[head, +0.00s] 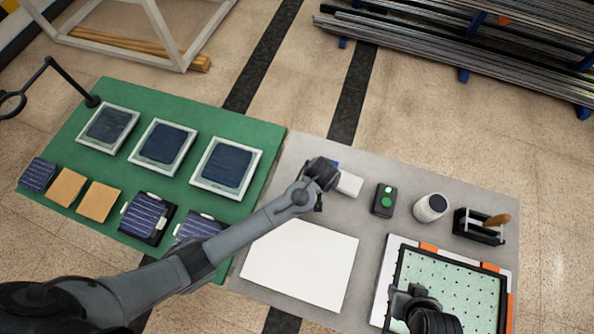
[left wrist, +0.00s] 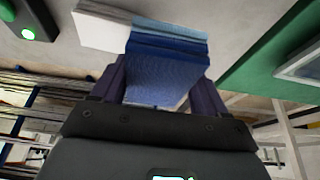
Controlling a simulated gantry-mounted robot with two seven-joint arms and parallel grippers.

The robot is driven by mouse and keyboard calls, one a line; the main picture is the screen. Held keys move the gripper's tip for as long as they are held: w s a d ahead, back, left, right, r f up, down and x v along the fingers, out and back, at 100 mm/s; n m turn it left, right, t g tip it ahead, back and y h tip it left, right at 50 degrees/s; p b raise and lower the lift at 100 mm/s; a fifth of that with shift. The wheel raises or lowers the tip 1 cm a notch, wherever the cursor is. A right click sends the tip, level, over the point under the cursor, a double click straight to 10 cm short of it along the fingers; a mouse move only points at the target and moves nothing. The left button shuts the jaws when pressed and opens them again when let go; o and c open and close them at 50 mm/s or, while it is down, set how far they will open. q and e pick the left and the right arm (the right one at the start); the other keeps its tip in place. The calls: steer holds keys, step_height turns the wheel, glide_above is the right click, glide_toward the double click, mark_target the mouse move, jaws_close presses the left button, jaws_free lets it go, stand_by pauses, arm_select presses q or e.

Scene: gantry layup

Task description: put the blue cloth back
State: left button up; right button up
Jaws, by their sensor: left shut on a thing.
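The blue cloth (left wrist: 167,65) is a folded stack in blue shades, with a paler layer at its far end, in the left wrist view. My left gripper (left wrist: 163,88) is shut on it, with a dark finger on each side. In the head view my left gripper (head: 326,178) is over the grey mat (head: 310,155), and only a small blue bit of the cloth (head: 334,164) shows past it. A white block (head: 350,184) is right beside the cloth; I cannot tell whether they touch. My right gripper (head: 414,304) is over the pale green dotted board (head: 450,290); its fingers are unclear.
A green-and-black button box (head: 384,200), a white cylinder (head: 430,208) and a black holder with a wooden handle (head: 482,226) stand to the right. A white sheet (head: 300,262) lies in front. The green mat (head: 200,110) at left carries framed dark panels and tiles.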

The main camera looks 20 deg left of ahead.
arm_select(q)
glide_above(300, 171)
steer(key=s, duration=0.2)
steer(key=f, duration=0.5)
steer(key=shift+w+d+f, duration=0.2)
steer(key=shift+w, duration=0.05)
steer(key=shift+f, duration=2.05)
steer(key=shift+f, duration=0.1)
steer(key=o, duration=1.1)
